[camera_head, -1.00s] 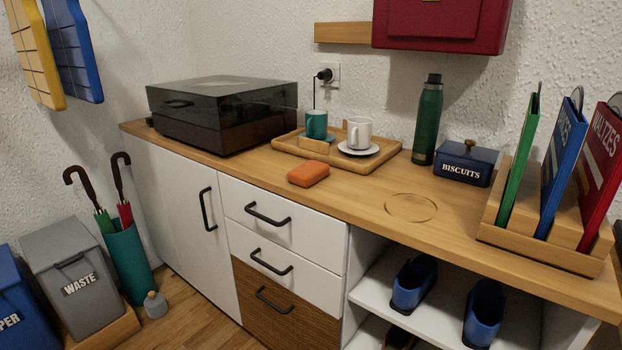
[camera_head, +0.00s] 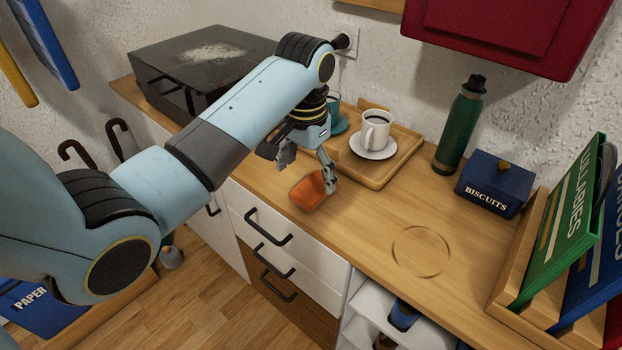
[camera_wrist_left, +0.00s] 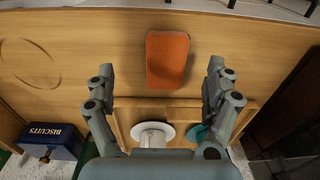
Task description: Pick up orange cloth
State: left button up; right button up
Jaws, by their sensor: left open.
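The orange cloth (camera_head: 307,192) is a small folded block on the wooden top, near the front edge above the drawers. It also shows in the left wrist view (camera_wrist_left: 167,60), upper middle. My left gripper (camera_head: 306,166) is open and empty, pointing down close to the cloth. In the head view one finger overlaps the cloth's right edge. In the left wrist view the fingers (camera_wrist_left: 160,74) are spread to either side, with the cloth between and beyond their tips, apart from both. My right gripper is in neither view.
A wooden tray (camera_head: 374,176) with a white cup (camera_head: 376,130) on a saucer and a teal mug stands just behind the gripper. A green bottle (camera_head: 459,125) and a biscuit tin (camera_head: 496,189) stand further right. The top around the ring mark (camera_head: 420,252) is clear.

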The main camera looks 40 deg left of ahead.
pick_arm(q)
notch_tip(320, 180, up, 3)
jog(key=w, duration=0.3)
send_over(313, 185)
jog(key=shift+g, duration=0.3)
jog(key=f, duration=0.2)
jog(key=d+f, duration=0.1)
jog(key=f, duration=0.1)
jog(key=shift+s+f, duration=0.1)
jog(key=shift+f, duration=0.2)
jog(key=shift+a+f, duration=0.1)
jog(key=shift+f, duration=0.5)
jog(key=f, duration=0.4)
jog(key=shift+a+b, duration=0.35)
jog(key=shift+b, duration=0.05)
jog(key=shift+f, duration=0.4)
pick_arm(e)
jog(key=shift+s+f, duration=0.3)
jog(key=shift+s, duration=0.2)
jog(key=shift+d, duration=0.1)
pick_arm(q)
jog(key=shift+c, duration=1.1)
jog(key=c, duration=0.9)
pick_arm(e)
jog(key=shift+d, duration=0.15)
